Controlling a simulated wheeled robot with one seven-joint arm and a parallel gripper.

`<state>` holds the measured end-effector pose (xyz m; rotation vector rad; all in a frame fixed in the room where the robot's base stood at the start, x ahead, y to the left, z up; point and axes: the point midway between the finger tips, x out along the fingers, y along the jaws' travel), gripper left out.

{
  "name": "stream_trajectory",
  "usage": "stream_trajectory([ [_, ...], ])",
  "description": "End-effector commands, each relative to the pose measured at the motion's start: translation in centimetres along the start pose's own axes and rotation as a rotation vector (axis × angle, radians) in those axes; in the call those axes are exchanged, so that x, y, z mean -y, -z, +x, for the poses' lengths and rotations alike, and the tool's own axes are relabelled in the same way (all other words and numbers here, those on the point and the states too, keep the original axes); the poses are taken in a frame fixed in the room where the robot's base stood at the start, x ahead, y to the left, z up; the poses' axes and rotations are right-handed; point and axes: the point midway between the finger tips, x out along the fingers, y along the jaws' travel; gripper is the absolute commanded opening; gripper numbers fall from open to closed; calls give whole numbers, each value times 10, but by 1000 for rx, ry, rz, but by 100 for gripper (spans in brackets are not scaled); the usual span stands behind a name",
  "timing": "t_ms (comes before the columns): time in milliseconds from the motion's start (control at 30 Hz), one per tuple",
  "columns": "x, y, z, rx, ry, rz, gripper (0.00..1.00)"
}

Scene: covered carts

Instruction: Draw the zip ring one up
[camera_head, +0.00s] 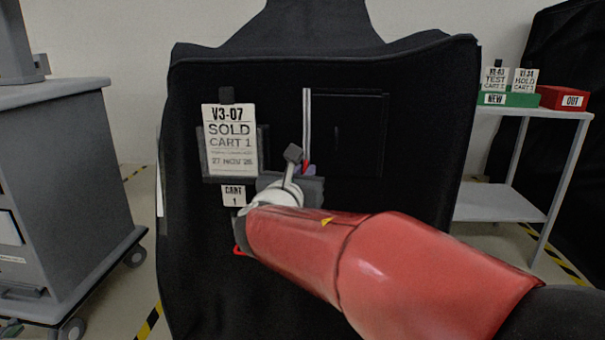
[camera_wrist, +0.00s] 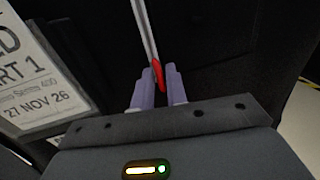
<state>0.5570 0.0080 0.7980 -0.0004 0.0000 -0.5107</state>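A black cover (camera_head: 420,120) hangs over the cart, with a pale zip line (camera_head: 307,120) running straight up its front. The red zip pull (camera_wrist: 158,76) is at the lower end of the visible zip line in the wrist view; a sliver of it (camera_head: 306,168) shows in the head view. My gripper (camera_wrist: 159,78) has its two purple fingers on either side of the red pull, with little or no gap, and looks shut on it. Whether the pull is a full ring cannot be told. My red arm hides the cover below the gripper.
A sign reading V3-07 SOLD CART 1 (camera_head: 230,140) hangs left of the zip, above a small CART 1 label (camera_head: 234,195). A flap or panel (camera_head: 345,135) lies right of it. A grey cabinet (camera_head: 60,180) stands left, a white shelf (camera_head: 535,113) right.

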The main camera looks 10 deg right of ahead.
Motion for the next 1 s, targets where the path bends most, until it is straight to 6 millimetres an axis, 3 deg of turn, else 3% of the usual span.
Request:
stream_trajectory([
  [100, 0, 0, 0, 0, 0, 0, 0],
  [467, 0, -5, 0, 0, 0, 1, 0],
  [1000, 0, -128, -1, 3, -1, 2, 0],
])
